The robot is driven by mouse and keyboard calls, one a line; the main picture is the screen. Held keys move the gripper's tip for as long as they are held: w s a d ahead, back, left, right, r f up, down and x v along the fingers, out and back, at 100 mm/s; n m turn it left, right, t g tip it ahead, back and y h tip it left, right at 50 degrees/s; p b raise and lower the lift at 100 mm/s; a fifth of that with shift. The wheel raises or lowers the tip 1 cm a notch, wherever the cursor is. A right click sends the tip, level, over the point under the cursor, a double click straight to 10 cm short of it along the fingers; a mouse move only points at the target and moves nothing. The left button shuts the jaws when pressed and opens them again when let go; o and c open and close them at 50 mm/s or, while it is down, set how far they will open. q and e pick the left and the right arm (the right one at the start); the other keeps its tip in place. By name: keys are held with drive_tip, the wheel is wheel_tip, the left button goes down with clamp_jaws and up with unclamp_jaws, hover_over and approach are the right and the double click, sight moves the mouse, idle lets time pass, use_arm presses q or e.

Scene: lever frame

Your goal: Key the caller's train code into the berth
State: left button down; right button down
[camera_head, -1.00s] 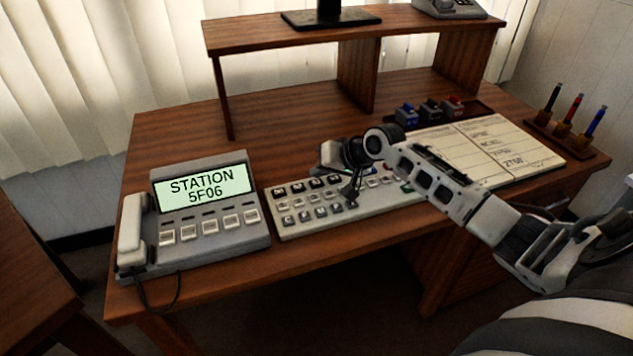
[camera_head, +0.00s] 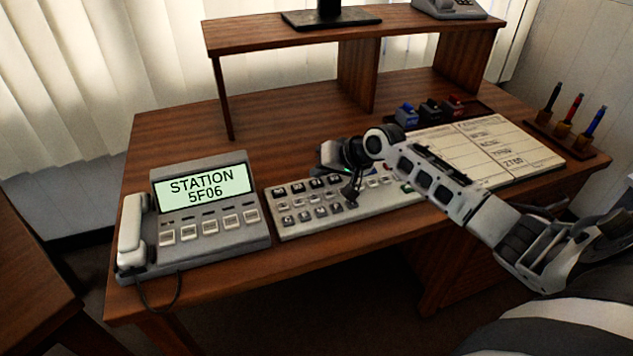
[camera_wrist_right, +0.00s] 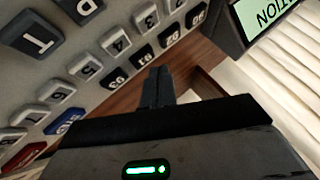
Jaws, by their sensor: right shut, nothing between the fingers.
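The desk phone (camera_head: 205,215) at the left has a lit display (camera_head: 203,186) reading "STATION 5F06". Its white handset (camera_head: 133,230) rests on its left side. The grey keypad panel (camera_head: 290,228), with rows of white and dark keys, lies right of the phone. My right gripper (camera_head: 351,197) is shut and empty, pointing down over the middle of the panel. In the right wrist view its fingertips (camera_wrist_right: 158,86) are near keys marked 4, 5 and 6 on the panel (camera_wrist_right: 70,90). I cannot tell whether they touch a key. My arm hides part of the panel. My left gripper is out of view.
An open logbook (camera_head: 490,150) lies right of the panel. Blue, black and red blocks (camera_head: 431,111) stand behind it, and a rack of pens (camera_head: 567,130) is at the far right. A raised shelf (camera_head: 300,38) spans the back. The desk (camera_head: 180,125) behind the phone is clear.

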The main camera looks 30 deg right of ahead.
drive_tip(key=shift+f, duration=0.15)
drive_tip(key=shift+f, duration=0.3)
drive_tip(key=shift+f, duration=0.35)
idle(1.0)
drive_tip(key=shift+r+p, duration=0.85)
drive_tip(key=shift+p, duration=0.15)
